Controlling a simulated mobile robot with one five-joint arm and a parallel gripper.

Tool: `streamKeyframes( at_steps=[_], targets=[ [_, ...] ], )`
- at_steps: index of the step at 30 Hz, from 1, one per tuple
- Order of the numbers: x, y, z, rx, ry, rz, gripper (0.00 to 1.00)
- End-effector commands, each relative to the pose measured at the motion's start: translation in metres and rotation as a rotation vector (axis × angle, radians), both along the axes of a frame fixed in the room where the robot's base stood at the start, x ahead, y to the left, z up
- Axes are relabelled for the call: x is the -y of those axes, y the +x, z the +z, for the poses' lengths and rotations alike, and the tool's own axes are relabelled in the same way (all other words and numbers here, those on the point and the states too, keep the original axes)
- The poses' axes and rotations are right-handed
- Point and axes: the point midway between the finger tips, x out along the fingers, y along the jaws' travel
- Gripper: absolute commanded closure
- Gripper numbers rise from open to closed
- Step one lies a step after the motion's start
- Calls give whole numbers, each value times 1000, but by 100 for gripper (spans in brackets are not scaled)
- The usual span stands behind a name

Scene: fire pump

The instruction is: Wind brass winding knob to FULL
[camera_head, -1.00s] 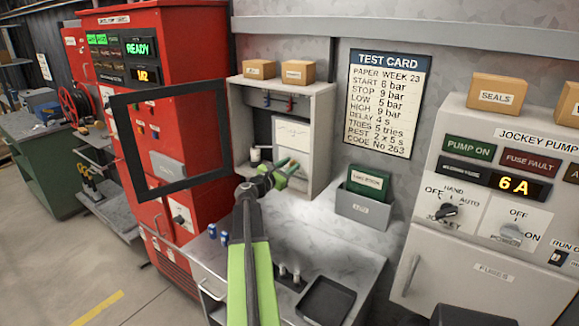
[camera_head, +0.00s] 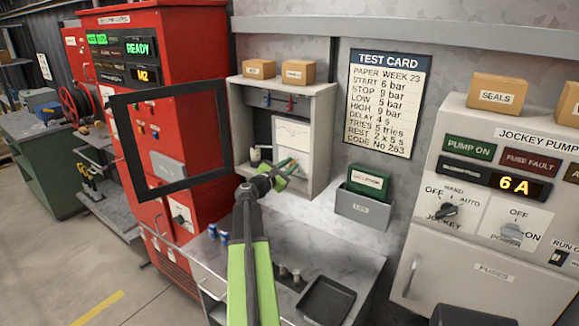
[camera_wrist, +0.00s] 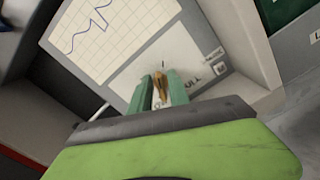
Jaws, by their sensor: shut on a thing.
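The brass winding knob (camera_wrist: 161,88) shows in the wrist view between the two green fingers of my gripper (camera_wrist: 163,90). The fingers are shut on it. The knob sits on a white recorder (camera_wrist: 205,65) with a paper chart (camera_wrist: 100,35) above it that carries a wavy trace. Lettering ending in "ULL" is partly visible right of the knob. In the head view my gripper (camera_head: 287,172) reaches into the grey open cabinet at the recorder's lower part. The knob is hidden there by the fingers.
The grey cabinet (camera_head: 322,130) has side walls close around my gripper. A grey file box (camera_head: 364,209) with a green book hangs to the right. Below are a workbench (camera_head: 345,262) and a black tray (camera_head: 326,300). The red panel (camera_head: 178,60) stands left.

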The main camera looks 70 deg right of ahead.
Motion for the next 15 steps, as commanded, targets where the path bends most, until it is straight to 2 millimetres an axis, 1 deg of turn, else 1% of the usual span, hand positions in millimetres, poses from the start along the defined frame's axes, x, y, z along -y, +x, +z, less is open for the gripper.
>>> streamKeyframes(
  at_steps=[15],
  targets=[
    [-2, -3, -4, 471, -121, -2, 100]
  ],
)
